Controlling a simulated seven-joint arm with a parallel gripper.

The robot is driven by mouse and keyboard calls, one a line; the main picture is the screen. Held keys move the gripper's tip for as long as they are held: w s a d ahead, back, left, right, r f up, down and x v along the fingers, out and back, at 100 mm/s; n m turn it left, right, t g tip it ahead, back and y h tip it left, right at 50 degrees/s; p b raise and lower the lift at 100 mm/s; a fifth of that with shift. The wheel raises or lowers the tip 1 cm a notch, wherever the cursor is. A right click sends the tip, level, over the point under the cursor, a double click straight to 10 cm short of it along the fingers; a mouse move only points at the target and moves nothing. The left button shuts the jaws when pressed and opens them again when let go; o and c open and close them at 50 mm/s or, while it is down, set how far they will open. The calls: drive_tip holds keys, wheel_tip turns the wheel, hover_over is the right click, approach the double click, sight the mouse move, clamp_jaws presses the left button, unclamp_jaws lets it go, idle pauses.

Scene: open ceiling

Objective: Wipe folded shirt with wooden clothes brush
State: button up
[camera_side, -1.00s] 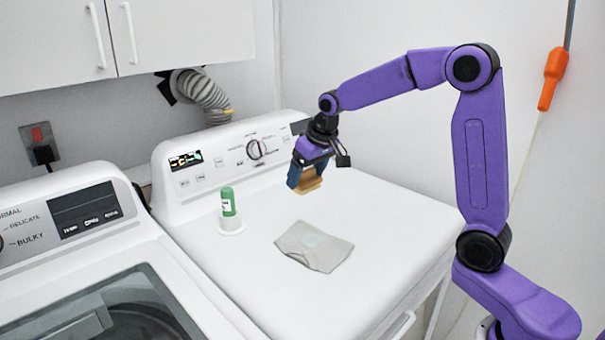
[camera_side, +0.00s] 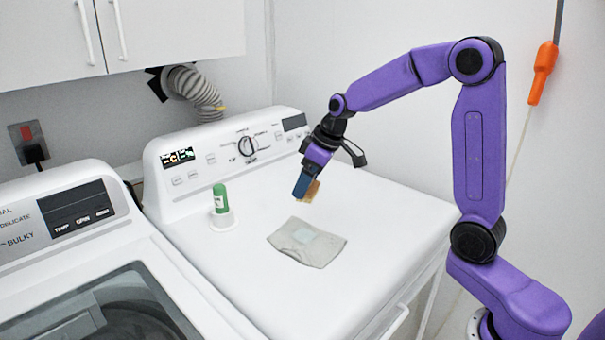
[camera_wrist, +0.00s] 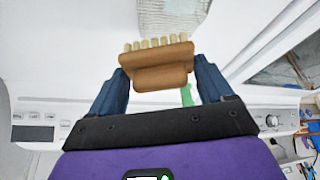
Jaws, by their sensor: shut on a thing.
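The folded shirt (camera_side: 290,249) is a flat grey piece with a pale patch (camera_side: 306,235), lying on the white machine top. It also shows in part at the top of the wrist view (camera_wrist: 170,18). My gripper (camera_side: 308,186) is shut on the wooden clothes brush (camera_side: 313,192), above the machine top and behind the shirt, apart from it. In the wrist view the brush (camera_wrist: 157,64) sits between the blue fingers of my gripper (camera_wrist: 155,82), with its pale bristles pointing toward the shirt side.
The control panel (camera_side: 235,152) rises along the back edge. A second machine (camera_side: 90,270) stands at the left. The top right of the shirt is clear.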

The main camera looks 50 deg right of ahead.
drive_tip(key=s+n, duration=0.1)
drive_tip(key=n, duration=0.1)
drive_tip(key=s+f+n+y, duration=0.1)
drive_tip(key=n, duration=0.1)
drive_tip(key=shift+a+g, duration=0.2)
drive_tip(key=shift+g, duration=0.2)
drive_tip(key=shift+f, duration=3.15)
drive_tip(key=shift+a+f, duration=0.7)
drive_tip(key=shift+f, duration=0.15)
drive_tip(key=shift+c, duration=0.4)
drive_tip(key=shift+s+a, duration=0.2)
drive_tip(key=shift+a, duration=1.1)
drive_tip(key=shift+s+a, duration=0.15)
drive_tip(key=shift+a, duration=1.15)
drive_tip(key=shift+w+d, duration=0.2)
drive_tip(key=shift+d, duration=1.5)
drive_tip(key=shift+w+d, duration=0.15)
drive_tip(key=shift+d, duration=1.55)
drive_tip(key=shift+s+a, duration=0.2)
drive_tip(key=shift+a, duration=1.5)
drive_tip(key=shift+s+a, duration=0.2)
drive_tip(key=shift+a, duration=1.45)
drive_tip(key=d, duration=0.6)
drive_tip(key=shift+w+d, duration=0.2)
drive_tip(key=shift+w, duration=0.15)
drive_tip(key=shift+r, duration=4.1)
